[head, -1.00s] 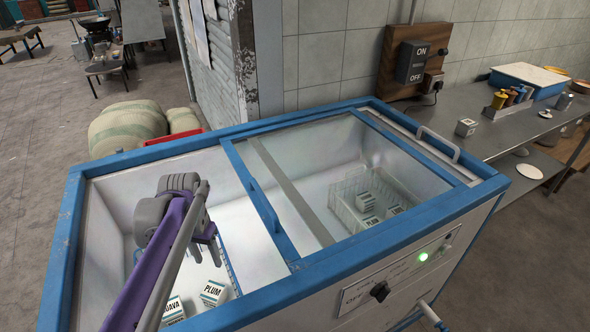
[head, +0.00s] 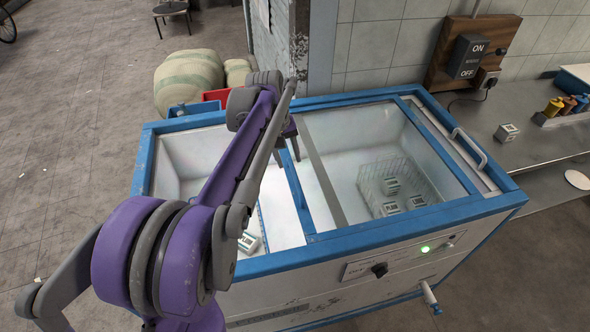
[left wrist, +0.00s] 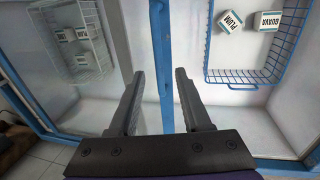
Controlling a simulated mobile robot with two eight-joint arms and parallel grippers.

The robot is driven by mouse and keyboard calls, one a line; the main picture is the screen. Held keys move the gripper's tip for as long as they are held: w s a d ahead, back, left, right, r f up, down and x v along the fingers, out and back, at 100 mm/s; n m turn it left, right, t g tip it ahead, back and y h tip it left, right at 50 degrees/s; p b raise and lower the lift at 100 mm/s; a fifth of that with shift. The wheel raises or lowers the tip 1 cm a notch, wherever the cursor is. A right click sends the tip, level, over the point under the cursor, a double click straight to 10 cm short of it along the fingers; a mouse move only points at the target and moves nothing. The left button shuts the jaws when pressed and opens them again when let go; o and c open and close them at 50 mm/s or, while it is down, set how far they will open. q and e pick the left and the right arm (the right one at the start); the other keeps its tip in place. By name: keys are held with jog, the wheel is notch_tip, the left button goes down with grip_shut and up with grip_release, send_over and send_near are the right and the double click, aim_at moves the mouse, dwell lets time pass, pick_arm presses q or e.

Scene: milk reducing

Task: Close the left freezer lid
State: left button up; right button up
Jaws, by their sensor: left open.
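The blue-edged chest freezer (head: 330,238) stands in the middle of the head view. Its left half is uncovered. The blue edge of the sliding lid (head: 303,209) runs front to back near the middle, with glass to its right. My left gripper (head: 288,151) is over this edge, open and pointing down. In the left wrist view its fingers (left wrist: 160,77) lie on either side of the blue lid edge (left wrist: 161,60), with nothing visibly clamped. Whether they touch it cannot be told. The arm hides much of the left opening. My right gripper is not in view.
A blue basket (left wrist: 242,78) with plum and guava cartons hangs inside the uncovered half. A pale wire basket (head: 372,182) with several cartons sits under the glass. Sacks (head: 187,78) and a red crate lie behind. A counter (head: 540,145) stands on the right.

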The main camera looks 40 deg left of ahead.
aim_at(295, 175)
pick_arm(q)
jog(key=f, duration=0.4)
jog(key=w+d+f, duration=0.1)
jog(key=f, duration=0.1)
jog(key=shift+w+f, duration=0.1)
jog(key=shift+f, duration=0.05)
grip_shut()
dwell(1.3)
